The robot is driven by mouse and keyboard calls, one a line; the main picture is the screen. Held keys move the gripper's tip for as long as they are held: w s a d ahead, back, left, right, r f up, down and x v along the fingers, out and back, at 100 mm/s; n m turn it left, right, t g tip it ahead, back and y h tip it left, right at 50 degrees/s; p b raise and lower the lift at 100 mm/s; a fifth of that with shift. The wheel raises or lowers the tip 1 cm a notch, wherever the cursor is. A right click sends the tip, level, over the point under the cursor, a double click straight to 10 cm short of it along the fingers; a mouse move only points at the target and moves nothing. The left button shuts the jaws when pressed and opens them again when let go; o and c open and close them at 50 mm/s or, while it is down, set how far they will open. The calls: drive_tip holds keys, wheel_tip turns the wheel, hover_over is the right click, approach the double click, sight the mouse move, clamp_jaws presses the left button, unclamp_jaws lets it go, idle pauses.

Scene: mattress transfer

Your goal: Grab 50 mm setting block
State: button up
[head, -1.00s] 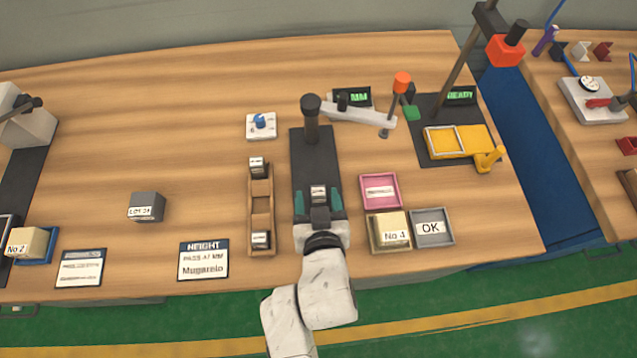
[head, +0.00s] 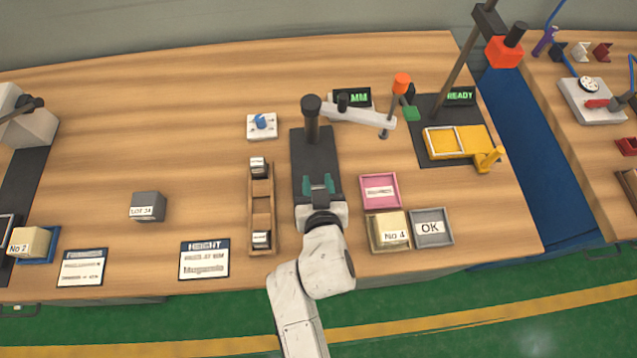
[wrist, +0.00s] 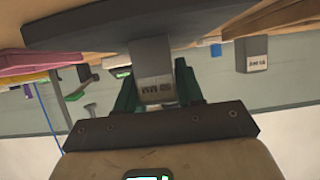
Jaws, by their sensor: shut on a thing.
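My gripper (head: 319,186) is over the dark base plate (head: 302,160) of the height gauge, with its teal fingers close together. In the wrist view my gripper (wrist: 156,88) is shut on a grey setting block (wrist: 153,62), which carries an upside-down label ending in MM; I cannot read its number surely. The block's far end meets the dark plate (wrist: 150,22) in that view, and I cannot tell whether it still rests there. In the head view the fingers mostly hide the block. The wooden rack (head: 262,190) left of the plate has a block at each end and an empty middle.
The gauge post (head: 311,120) stands behind my gripper, with a grey arm (head: 360,116) reaching right. Right of it are a pink tray (head: 379,177), the No 4 block (head: 390,228) and the grey OK tray (head: 431,228). A LOT 24 block (head: 147,206) lies left; wood around it is clear.

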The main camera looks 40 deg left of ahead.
clamp_jaws()
drive_tip(key=shift+r, duration=0.1)
